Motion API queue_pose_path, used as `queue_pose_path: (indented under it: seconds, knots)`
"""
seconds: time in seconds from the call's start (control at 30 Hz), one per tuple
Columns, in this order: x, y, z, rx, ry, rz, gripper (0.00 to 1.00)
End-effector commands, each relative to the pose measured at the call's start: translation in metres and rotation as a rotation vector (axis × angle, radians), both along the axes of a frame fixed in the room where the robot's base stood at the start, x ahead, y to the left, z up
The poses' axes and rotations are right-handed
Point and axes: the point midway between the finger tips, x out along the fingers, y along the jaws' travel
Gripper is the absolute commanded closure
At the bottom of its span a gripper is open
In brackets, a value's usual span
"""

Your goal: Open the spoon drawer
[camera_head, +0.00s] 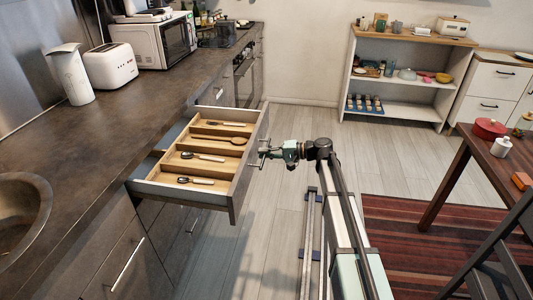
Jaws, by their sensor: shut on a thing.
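The spoon drawer (233,192) stands pulled out from under the dark counter on the left. Its wooden insert (191,170) has several compartments, with dark spoons (203,157) and other utensils lying in them. My gripper (268,154) is at the outer side of the drawer front, near its middle, shut on the drawer handle (259,160). The fingertips are small in this view and partly merge with the handle.
The counter (113,130) runs along the left, with a toaster (111,66) and a microwave (158,40) on it. Closed drawers (125,265) lie below. A wooden table (478,165) and dark chair stand at right. Floor (280,220) around the drawer front is clear.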

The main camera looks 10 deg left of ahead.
Motion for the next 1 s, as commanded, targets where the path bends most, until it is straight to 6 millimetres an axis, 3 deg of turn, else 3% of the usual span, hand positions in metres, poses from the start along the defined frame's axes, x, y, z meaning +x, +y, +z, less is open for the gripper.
queue_pose_path:
  seconds: [0.07, 0.1, 0.13, 0.17, 0.47, 0.63, 1.0]
  knots:
    - [0.001, 0.0, 0.0, 0.001, 0.0, 0.0, 1.0]
    - [0.001, 0.0, 0.0, 0.001, 0.0, 0.0, 0.79]
    - [0.001, 0.0, 0.0, 0.001, 0.0, 0.0, 0.68]
    - [0.001, 0.0, 0.0, 0.001, 0.0, 0.0, 0.64]
    - [0.0, 0.0, 0.0, 0.001, 0.0, 0.0, 0.64]
    - [0.0, -0.01, 0.002, 0.001, 0.0, -0.001, 0.64]
    - [-0.004, -0.075, 0.015, 0.001, -0.001, -0.003, 0.64]
